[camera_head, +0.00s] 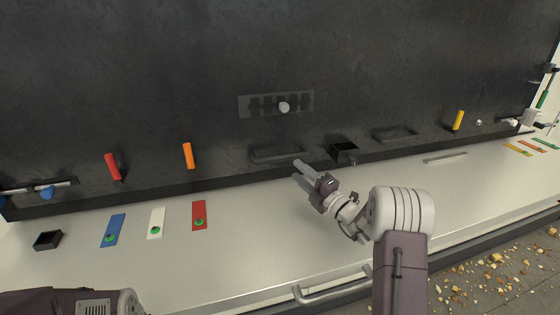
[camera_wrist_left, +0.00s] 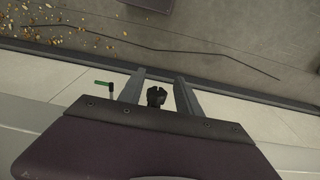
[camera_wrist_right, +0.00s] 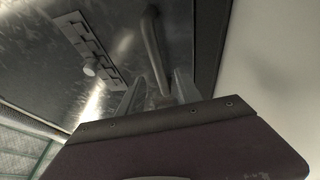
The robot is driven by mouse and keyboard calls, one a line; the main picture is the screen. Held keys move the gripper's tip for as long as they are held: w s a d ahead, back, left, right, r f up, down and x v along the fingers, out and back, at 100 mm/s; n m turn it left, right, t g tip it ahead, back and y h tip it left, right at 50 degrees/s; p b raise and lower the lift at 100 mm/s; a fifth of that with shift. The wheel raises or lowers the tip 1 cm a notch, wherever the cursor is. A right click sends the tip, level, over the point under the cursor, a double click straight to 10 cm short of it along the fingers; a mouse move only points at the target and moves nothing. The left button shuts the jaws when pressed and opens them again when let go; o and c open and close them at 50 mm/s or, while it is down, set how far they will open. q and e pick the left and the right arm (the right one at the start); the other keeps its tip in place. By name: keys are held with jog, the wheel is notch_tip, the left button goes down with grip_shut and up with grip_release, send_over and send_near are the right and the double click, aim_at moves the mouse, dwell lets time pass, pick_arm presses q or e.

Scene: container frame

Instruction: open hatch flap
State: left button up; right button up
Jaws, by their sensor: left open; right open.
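The large dark panel (camera_head: 370,60) stands upright behind the light counter; I cannot tell its flap edges for certain. A dark bar handle (camera_head: 277,153) is on its lower part. My right gripper (camera_head: 300,170) is open just in front of the panel, near this handle's right end. In the right wrist view a curved bar handle (camera_wrist_right: 153,48) reaches down between the open fingers (camera_wrist_right: 160,80); contact is not clear. A slotted plate (camera_head: 250,106) with a pale knob (camera_head: 284,107) is above. My left gripper (camera_wrist_left: 158,80) is open and empty in the left wrist view.
A second bar handle (camera_head: 395,134) and a small black box (camera_head: 344,153) are to the right. Red (camera_head: 113,167), orange (camera_head: 188,156) and yellow (camera_head: 458,120) handles stick out of the panel. Coloured strips (camera_head: 157,223) and a black tray (camera_head: 47,240) lie on the counter's left.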

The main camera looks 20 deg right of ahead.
aim_at(285, 159)
jog(key=p+x, duration=0.3)
jog(key=x, duration=0.5)
jog(key=shift+w+a+r, duration=0.1)
jog(key=shift+r, duration=0.1)
jog(key=shift+w+a+f, duration=0.1)
jog(key=shift+w, duration=0.2)
jog(key=shift+s, duration=0.15)
jog(key=shift+c, duration=1.2)
grip_shut()
